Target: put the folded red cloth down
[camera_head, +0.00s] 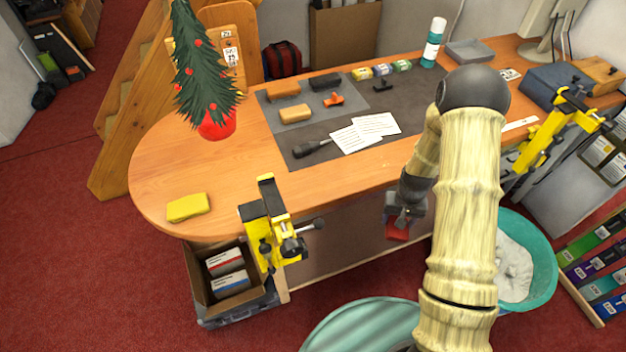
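The folded red cloth (398,231) shows as a small dark red patch at the end of my gripper (402,222). My gripper points down in front of the bench's front edge, left of my pale arm. It appears shut on the cloth, which hangs clear of the bench top. The fingertips are small and partly hidden by the cloth. The wooden bench (160,165) has a rounded left end.
A yellow folded cloth or sponge (188,207) lies at the bench's left end. Yellow clamps (266,225) grip the front edge. Papers (365,132) and tools lie on a grey mat (425,95). A teal tub (543,270) stands at lower right.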

